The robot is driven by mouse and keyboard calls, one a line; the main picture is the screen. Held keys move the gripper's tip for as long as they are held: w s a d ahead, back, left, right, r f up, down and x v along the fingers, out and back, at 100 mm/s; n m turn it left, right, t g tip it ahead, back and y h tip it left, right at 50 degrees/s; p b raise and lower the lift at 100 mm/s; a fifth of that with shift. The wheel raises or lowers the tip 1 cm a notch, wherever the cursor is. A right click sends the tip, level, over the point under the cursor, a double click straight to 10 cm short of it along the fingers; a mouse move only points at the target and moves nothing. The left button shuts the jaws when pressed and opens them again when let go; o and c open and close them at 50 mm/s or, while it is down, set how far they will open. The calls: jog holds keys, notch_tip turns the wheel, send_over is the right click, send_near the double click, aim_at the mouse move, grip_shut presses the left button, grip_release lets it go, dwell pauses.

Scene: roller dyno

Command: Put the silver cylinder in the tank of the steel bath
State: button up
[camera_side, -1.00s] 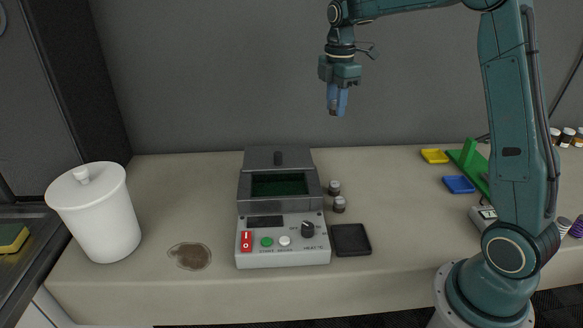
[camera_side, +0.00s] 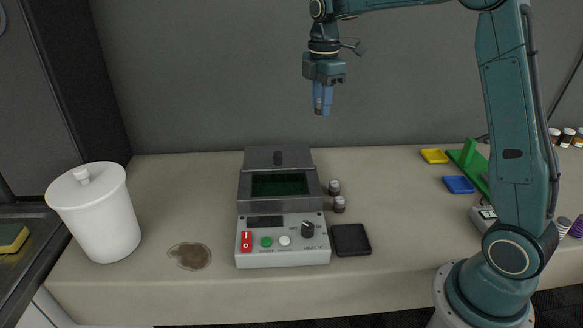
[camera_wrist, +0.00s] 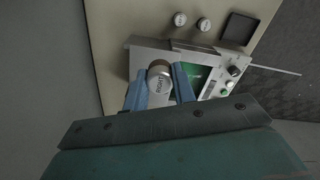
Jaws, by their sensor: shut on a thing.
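My gripper (camera_side: 323,100) hangs high above the bench, above and slightly right of the steel bath (camera_side: 283,257). Its blue fingers are shut on the silver cylinder (camera_wrist: 159,82), whose round end with dark lettering faces the wrist camera. In the side view the cylinder is mostly hidden between the fingers. The bath's tank (camera_side: 279,185) is a rectangular opening with a dark green inside, and a grey lid-like part (camera_side: 279,157) stands behind it. In the wrist view the green tank (camera_wrist: 196,73) shows beyond the right finger, partly hidden by it.
Two small capped jars (camera_side: 334,187) and a black pad (camera_side: 350,239) sit right of the bath. A white lidded canister (camera_side: 95,215) and a brown stain (camera_side: 189,256) are to the left. Yellow (camera_side: 434,156) and blue (camera_side: 458,184) trays lie right. Air around my gripper is clear.

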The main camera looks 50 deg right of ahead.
notch_tip(320, 180, up, 4)
send_over(279, 183)
jog(key=s+a, duration=0.3)
jog(key=a, duration=0.1)
jog(key=f, duration=2)
jog(key=shift+s+d+f, duration=0.15)
jog(key=shift+d+f, duration=0.05)
jog(key=shift+d, duration=0.1)
jog(key=shift+f, duration=0.15)
jog(key=o, duration=0.7)
notch_tip(279, 183, up, 12)
jog(key=shift+r, duration=0.2)
